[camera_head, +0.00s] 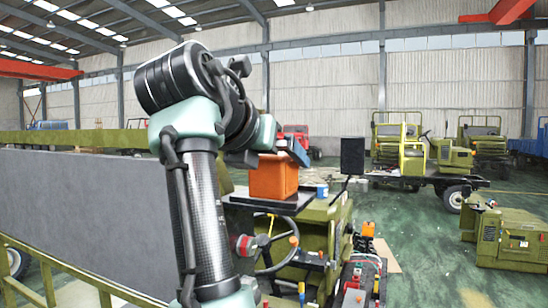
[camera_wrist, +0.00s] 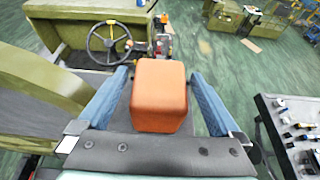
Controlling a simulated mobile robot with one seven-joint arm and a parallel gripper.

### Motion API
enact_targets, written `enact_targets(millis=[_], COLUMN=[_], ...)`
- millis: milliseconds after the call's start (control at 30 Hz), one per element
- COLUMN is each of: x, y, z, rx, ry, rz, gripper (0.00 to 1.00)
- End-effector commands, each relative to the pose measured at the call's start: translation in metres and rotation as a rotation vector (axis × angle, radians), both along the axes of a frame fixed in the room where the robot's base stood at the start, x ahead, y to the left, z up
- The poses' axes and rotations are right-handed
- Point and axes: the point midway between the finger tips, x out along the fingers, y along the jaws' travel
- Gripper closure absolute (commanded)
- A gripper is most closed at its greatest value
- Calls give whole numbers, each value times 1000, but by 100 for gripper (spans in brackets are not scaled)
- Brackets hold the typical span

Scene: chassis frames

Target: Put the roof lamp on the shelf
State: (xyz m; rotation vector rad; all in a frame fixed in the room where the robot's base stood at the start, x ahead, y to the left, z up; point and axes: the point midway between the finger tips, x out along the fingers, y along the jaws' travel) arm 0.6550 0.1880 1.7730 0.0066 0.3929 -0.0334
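The roof lamp appears to be the orange block (camera_head: 274,178), standing upright on a dark flat plate (camera_head: 262,203) above the steering wheel of a green vehicle. In the wrist view the orange block (camera_wrist: 159,92) lies between the two blue fingers of my gripper (camera_wrist: 158,75). A gap shows on each side of it, so the gripper is open and not touching its sides. In the head view my gripper (camera_head: 290,150) is at the block's upper part, partly hidden by my arm. I cannot tell which surface is the shelf.
A steering wheel (camera_head: 276,245) and levers are below the plate. A black box on a post (camera_head: 352,155) stands right of the block. A large grey panel (camera_head: 90,215) fills the left. A control panel (camera_wrist: 295,125) is at right in the wrist view. Green floor is open farther right.

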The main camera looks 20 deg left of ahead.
Motion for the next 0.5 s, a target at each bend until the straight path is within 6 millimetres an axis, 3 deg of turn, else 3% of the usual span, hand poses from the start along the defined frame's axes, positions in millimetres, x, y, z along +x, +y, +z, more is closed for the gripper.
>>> enact_targets(millis=[267, 500], x=[-12, -61], y=[0, 2], z=[4, 22], rx=[1, 2], ry=[-4, -8], rz=[1, -1], gripper=[0, 0])
